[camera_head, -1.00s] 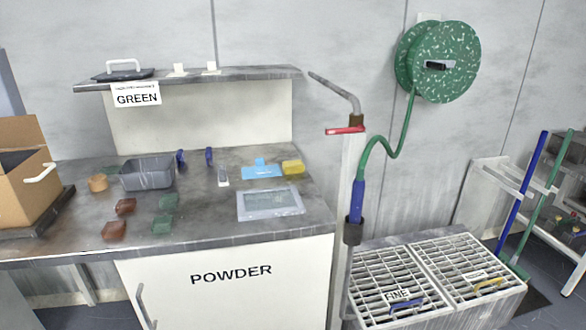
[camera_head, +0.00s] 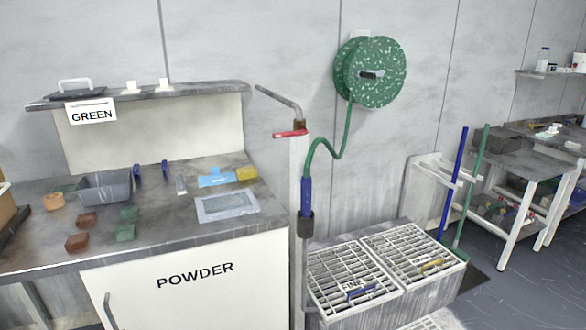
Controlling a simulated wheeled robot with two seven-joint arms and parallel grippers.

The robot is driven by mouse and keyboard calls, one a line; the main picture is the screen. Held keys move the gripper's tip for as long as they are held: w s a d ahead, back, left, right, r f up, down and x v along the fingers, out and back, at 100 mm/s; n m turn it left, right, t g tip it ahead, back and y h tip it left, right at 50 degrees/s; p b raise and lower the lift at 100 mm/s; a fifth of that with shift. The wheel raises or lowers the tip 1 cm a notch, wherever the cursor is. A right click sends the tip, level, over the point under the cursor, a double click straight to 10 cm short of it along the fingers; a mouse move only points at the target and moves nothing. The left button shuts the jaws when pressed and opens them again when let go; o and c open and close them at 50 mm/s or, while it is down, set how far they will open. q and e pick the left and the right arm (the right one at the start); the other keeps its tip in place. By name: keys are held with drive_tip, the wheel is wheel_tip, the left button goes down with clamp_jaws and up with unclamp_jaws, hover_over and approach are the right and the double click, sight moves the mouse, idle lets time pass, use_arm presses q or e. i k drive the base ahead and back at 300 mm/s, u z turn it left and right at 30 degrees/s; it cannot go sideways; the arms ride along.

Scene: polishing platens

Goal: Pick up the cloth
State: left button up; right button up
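A light blue flat piece (camera_head: 216,180) lies on the grey worktop, just left of a yellow block (camera_head: 247,174). It looks like the cloth, but it is too small to be sure. A grey-white framed panel (camera_head: 227,205) lies in front of it. Neither of my grippers is in view, and nothing is seen touching the blue piece.
A grey bin (camera_head: 105,186) and several red and green blocks sit on the worktop's left. A standpipe with a red lever (camera_head: 290,134) rises at the worktop's right edge. Grated sinks (camera_head: 352,286) stand beyond it. Clear floor (camera_head: 520,270) shows at right.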

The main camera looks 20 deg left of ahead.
sight(249, 171)
drive_tip(key=z, duration=0.15)
drive_tip(key=i, duration=1)
drive_tip(key=u, duration=0.4)
